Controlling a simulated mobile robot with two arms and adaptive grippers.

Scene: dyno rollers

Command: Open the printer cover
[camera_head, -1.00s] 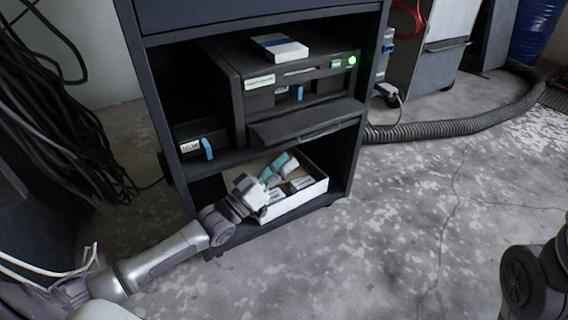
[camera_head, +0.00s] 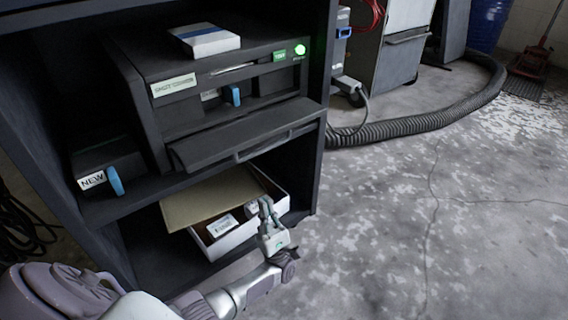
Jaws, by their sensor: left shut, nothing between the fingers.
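The black printer (camera_head: 155,118) stands on the middle shelf of a dark cabinet. Its dark front cover (camera_head: 245,136) is folded down and juts out below the front opening. A cartridge with a blue tab (camera_head: 234,95) shows in the opening above the cover. My left gripper (camera_head: 262,203) is shut and empty. It is below the cover, apart from it, in front of the right side of the open box on the lower shelf. My right gripper is not in view.
The open white box (camera_head: 236,238) has a brown flap and small labelled packs inside. A dark unit with a blue tab (camera_head: 108,168) marked NEW sits left of the printer. A white-blue box (camera_head: 204,40) lies on top.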

